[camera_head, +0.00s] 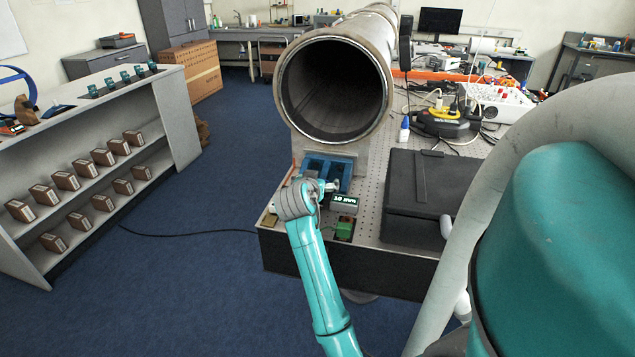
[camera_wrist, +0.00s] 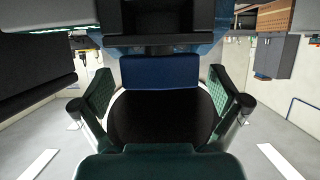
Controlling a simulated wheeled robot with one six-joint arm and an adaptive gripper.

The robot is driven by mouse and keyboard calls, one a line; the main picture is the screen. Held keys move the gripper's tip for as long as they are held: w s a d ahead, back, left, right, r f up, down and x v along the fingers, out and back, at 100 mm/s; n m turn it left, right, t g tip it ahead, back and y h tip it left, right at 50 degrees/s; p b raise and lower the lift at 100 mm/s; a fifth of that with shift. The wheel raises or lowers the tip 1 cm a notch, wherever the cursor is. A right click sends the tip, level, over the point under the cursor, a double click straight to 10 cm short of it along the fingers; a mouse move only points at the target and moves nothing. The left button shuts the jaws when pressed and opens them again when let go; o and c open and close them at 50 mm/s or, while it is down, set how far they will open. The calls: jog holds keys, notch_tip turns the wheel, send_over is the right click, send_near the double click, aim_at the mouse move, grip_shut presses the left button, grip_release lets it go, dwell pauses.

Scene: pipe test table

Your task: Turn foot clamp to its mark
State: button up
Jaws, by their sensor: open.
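Blue parts (camera_head: 340,170), likely the foot clamp, sit at the pipe's foot on the near end of the table. My wrist covers part of them. In the wrist view a blue block (camera_wrist: 160,72) lies at top centre, between and beyond my finger ends. My gripper (camera_wrist: 160,88) is open, with one green-padded finger on each side and nothing visible between the pads. I cannot tell whether it touches the blue block. In the head view my gripper is mostly hidden by my wrist. I cannot make out the clamp's mark.
The big metal pipe (camera_head: 338,90) opens toward me above the clamp. A small "10 mm" display (camera_head: 344,202) and a green block (camera_head: 345,229) sit close right of my wrist. A black case (camera_head: 428,195) lies farther right. Shelves (camera_head: 185,110) stand left across open blue floor.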

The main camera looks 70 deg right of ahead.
jog(key=v, duration=1.2)
dwell(0.3)
jog(key=w+a+f+n+t+y, duration=0.1)
jog(key=w+a+f+n+t, duration=0.1)
jog(key=a+f+n+t, duration=0.3)
jog(key=w+a+f+n+t+y, duration=0.1)
jog(key=w+a+f+n, duration=0.1)
jog(key=a+f, duration=0.5)
jog(key=s+a+f+n+t+y, duration=0.2)
jog(key=a+f+n, duration=0.15)
jog(key=a, duration=0.35)
jog(key=s+a+f+n+t+y, duration=0.1)
jog(key=a+f+n+t+y, duration=0.1)
jog(key=a+f, duration=0.35)
jog(key=s+a+n+t+y, duration=0.2)
jog(key=s+a+n+y, duration=0.15)
jog(key=s+a, duration=0.75)
jog(key=s+a+r+t+y, duration=0.1)
jog(key=s+a+r+y, duration=0.3)
jog(key=s+a, duration=0.3)
jog(key=s, duration=0.3)
jog(key=shift+s+a+r+n, duration=0.25)
jog(key=shift+a+r+n, duration=0.05)
jog(key=shift+r+n, duration=0.1)
